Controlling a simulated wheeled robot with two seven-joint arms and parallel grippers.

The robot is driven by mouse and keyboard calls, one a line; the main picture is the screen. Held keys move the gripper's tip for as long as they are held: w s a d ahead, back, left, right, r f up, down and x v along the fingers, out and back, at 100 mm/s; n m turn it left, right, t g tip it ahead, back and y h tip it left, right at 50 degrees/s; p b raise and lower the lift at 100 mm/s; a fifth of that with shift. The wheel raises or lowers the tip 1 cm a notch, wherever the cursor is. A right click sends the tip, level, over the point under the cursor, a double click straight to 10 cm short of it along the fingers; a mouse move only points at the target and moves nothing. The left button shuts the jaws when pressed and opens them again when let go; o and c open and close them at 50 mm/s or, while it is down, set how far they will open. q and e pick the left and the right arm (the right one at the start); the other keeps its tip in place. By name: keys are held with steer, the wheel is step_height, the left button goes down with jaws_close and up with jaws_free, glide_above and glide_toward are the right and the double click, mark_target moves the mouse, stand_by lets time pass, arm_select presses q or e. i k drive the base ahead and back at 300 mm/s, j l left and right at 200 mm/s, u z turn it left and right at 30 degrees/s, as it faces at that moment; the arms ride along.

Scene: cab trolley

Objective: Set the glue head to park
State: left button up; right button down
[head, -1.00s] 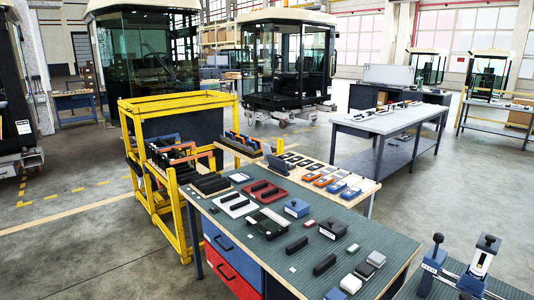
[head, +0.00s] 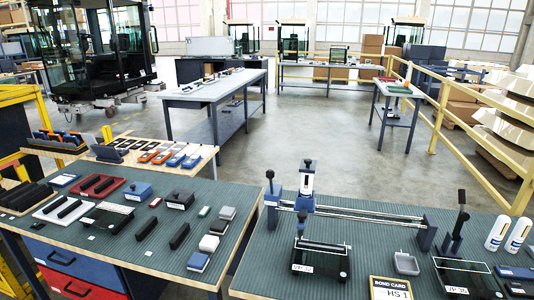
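A glue rig stands on the right green-topped bench. Its glue head (head: 306,186), a blue and white block with a dark knob on top, sits upright on a pair of silver rails (head: 360,214), near their left end. A blue end block (head: 272,199) with a dark knob stands at the left end of the rails, and a blue-grey end block (head: 427,233) at the right end. Any park marking is too small to make out. Neither of my grippers is in view.
On this bench are a black fixture labelled VP 32 (head: 320,259), a lever fixture (head: 460,268), a small grey tray (head: 406,264), a bond card (head: 391,288) and two white cartridges (head: 507,234). The left bench (head: 150,270) holds many blocks. A yellow railing (head: 470,150) runs behind.

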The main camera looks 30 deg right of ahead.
mark_target(305, 206)
steer(key=z, duration=1.3)
